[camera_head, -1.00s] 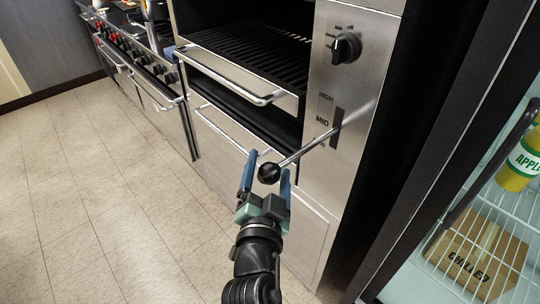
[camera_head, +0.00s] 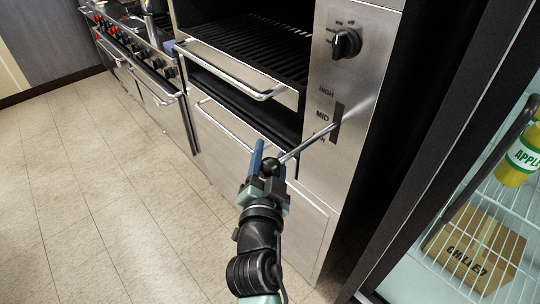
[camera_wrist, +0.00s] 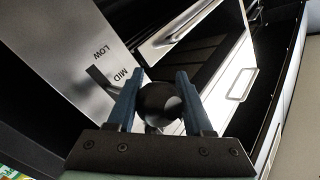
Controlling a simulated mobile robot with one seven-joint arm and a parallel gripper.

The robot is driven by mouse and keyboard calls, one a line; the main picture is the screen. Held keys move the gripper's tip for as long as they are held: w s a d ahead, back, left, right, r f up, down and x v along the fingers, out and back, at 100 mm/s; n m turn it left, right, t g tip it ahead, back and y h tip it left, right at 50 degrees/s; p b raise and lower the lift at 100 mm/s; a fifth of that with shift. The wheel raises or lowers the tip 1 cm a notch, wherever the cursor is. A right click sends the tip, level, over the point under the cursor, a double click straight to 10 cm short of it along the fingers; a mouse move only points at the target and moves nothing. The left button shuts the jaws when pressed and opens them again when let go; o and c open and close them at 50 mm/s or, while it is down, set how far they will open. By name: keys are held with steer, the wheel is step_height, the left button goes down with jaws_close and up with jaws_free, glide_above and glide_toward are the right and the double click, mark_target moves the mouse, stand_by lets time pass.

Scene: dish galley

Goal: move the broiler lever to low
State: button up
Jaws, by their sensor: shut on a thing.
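The broiler lever (camera_head: 309,142) is a metal rod with a black ball knob (camera_head: 270,166). It sticks out of a dark vertical slot (camera_head: 337,122) in the broiler's steel panel, close to the MID label (camera_head: 322,115). HIGH is above MID; the lowest label is partly hidden by the rod in the head view. My gripper (camera_head: 270,163) is shut on the knob with its blue fingers on either side. In the wrist view the knob (camera_wrist: 160,102) sits between the fingers, with the LOW label (camera_wrist: 97,55) beyond to the left.
A black dial (camera_head: 345,43) is above the slot. The broiler's rack and pull handle (camera_head: 262,92) are to the left. An open cold cabinet with a bottle (camera_head: 520,160) and a cardboard box (camera_head: 474,250) is at the right. Floor at left is clear.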

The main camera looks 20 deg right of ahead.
jaws_close()
step_height(320, 180, down, 8)
steer(key=d+n+t+b, duration=0.1)
steer(key=n+t+b, duration=0.1)
steer(key=b, duration=1.4)
steer(key=shift+w+d+f+n+h+b, duration=0.2)
steer(key=shift+n+h+b, duration=0.1)
steer(key=shift+h+b, duration=0.1)
steer(key=o, duration=1.3)
jaws_free()
steer(key=shift+c, duration=0.2)
steer(key=shift+r, duration=0.1)
